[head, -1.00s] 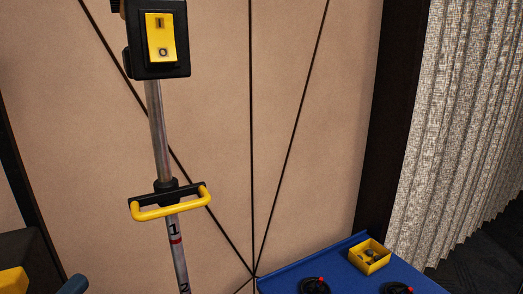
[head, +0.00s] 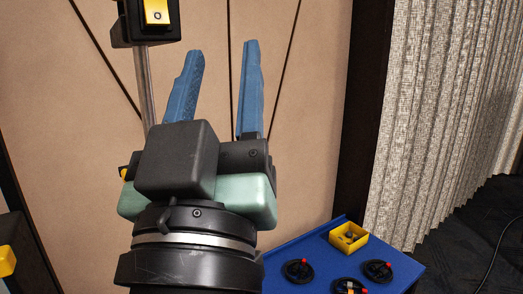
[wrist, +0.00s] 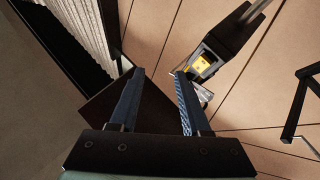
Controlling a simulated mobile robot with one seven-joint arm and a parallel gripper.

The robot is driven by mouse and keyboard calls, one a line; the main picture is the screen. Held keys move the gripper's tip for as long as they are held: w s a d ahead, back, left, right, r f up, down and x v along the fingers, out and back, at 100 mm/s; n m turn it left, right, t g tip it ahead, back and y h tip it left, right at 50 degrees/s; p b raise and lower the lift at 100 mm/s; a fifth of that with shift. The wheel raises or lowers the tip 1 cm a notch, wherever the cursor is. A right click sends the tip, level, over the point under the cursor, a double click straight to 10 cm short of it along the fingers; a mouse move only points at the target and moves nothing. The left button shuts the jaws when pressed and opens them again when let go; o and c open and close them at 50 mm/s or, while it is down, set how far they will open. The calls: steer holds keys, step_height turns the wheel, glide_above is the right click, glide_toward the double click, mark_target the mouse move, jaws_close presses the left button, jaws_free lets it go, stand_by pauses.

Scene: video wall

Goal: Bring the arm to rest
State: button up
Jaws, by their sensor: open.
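My gripper (head: 215,85) stands upright in the middle of the head view, its two blue fingers apart with nothing between them. In the wrist view my gripper (wrist: 157,75) also shows open and empty. A black switch box with a yellow rocker (head: 156,12) is on a metal pole, up and left of the fingers in the head view. The switch box (wrist: 205,62) also shows in the wrist view, just beyond the right finger. I cannot tell how far the finger is from it. My arm hides the lower pole.
A blue table (head: 312,250) with a yellow bin (head: 348,236) and several black handwheels with red knobs stands at lower right. A pleated grey curtain (head: 440,110) hangs at right. A tan panel wall (head: 310,150) is behind. A cable lies on the dark floor.

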steer(key=s+d+r+m+t, duration=0.1)
steer(key=s+d+r+t, duration=0.1)
steer(key=s+d+r, duration=0.1)
steer(key=shift+s+d+r+m, duration=0.2)
steer(key=shift+s+r+m, duration=0.15)
steer(key=shift+s+m, duration=0.05)
steer(key=shift+w, duration=0.1)
stand_by(1.7)
